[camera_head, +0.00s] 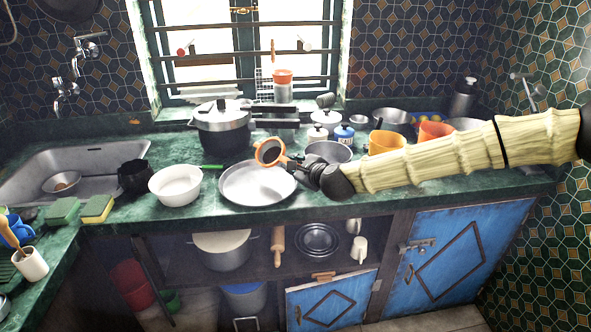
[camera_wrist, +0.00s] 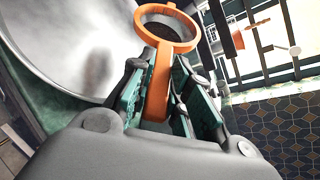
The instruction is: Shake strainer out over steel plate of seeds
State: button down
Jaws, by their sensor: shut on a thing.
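An orange-rimmed strainer (camera_head: 269,152) with a dark mesh is held over the back right part of the round steel plate (camera_head: 240,188). My gripper (camera_head: 290,163) is shut on the strainer's handle. In the wrist view, the strainer's orange ring (camera_wrist: 142,32) points away from my gripper (camera_wrist: 158,92), with the handle between the fingers. The strainer is tilted, its round face turned toward the head camera. The steel plate (camera_wrist: 60,50) also fills the upper left of the wrist view, with a soft dark patch. I cannot make out seeds on it or in the strainer.
A white bowl (camera_head: 176,186) stands left of the plate. Behind the plate are a pressure cooker (camera_head: 222,125) and a green-handled item (camera_head: 211,167). The counter's front edge is close below the plate.

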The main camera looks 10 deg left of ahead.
jog(key=n, duration=0.1)
jog(key=s+n+t+b, duration=0.1)
jog(key=shift+a+r+n+h, duration=0.2)
jog(key=shift+a+n+h, duration=0.1)
jog(key=shift+a, duration=0.05)
jog(key=s+a+n+t+y+b, duration=0.1)
jog(key=n+b, duration=0.2)
jog(key=s+n+t+b, duration=0.1)
jog(key=n+t+b, duration=0.1)
jog(key=n+b, duration=0.1)
jog(key=s+a+n+t+y+b, duration=0.1)
jog(key=n+t+b, duration=0.1)
jog(key=n, duration=0.3)
jog(key=shift+s+a+r+y+b, duration=0.25)
jog(key=shift+a+r+y+b, duration=0.1)
jog(key=shift+b, duration=0.2)
dwell(1.2)
jog(key=shift+p, duration=0.3)
jog(key=shift+w+d, duration=0.1)
jog(key=shift+s+f+n+b, duration=0.25)
jog(key=shift+n+b, duration=0.25)
jog(key=shift+b, duration=0.3)
